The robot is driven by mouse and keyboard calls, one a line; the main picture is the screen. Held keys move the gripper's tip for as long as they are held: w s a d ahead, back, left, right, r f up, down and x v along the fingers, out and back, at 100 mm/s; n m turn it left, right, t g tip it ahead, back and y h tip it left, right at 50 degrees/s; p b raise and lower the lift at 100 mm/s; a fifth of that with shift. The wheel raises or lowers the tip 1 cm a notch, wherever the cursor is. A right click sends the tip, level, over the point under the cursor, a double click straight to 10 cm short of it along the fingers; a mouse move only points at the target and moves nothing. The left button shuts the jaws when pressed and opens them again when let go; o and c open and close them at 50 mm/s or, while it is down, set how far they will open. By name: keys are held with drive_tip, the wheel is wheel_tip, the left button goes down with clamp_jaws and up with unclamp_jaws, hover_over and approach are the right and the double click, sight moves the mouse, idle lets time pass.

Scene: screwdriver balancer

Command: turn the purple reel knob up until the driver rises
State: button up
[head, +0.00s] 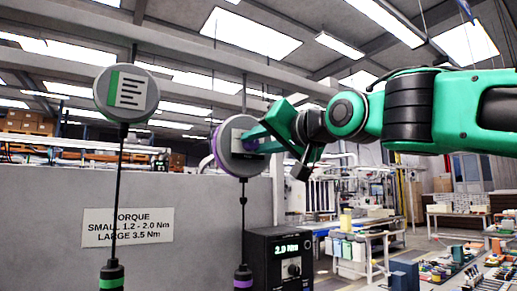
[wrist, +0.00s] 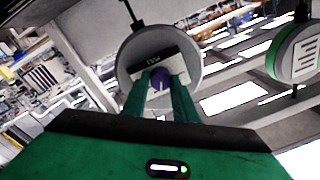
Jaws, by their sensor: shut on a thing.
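The purple-banded driver (head: 243,278) hangs upright on a dark cable below this reel. Its lower end is cut off by the picture edge.
A green-marked reel (head: 126,94) hangs to the left, with a green-banded driver (head: 112,274) below it. A torque sign (head: 128,227) is on the grey panel. A black controller box (head: 279,258) reading 2.0 Nm stands right of the purple-banded driver.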

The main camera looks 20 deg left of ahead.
drive_tip(key=shift+w+d, duration=0.3)
drive_tip(key=o, duration=1)
drive_tip(key=shift+d, duration=0.1)
drive_tip(key=shift+o, duration=0.2)
drive_tip(key=shift+s, duration=0.25)
drive_tip(key=v, duration=1)
drive_tip(key=shift+d, duration=0.2)
drive_tip(key=shift+f, duration=0.15)
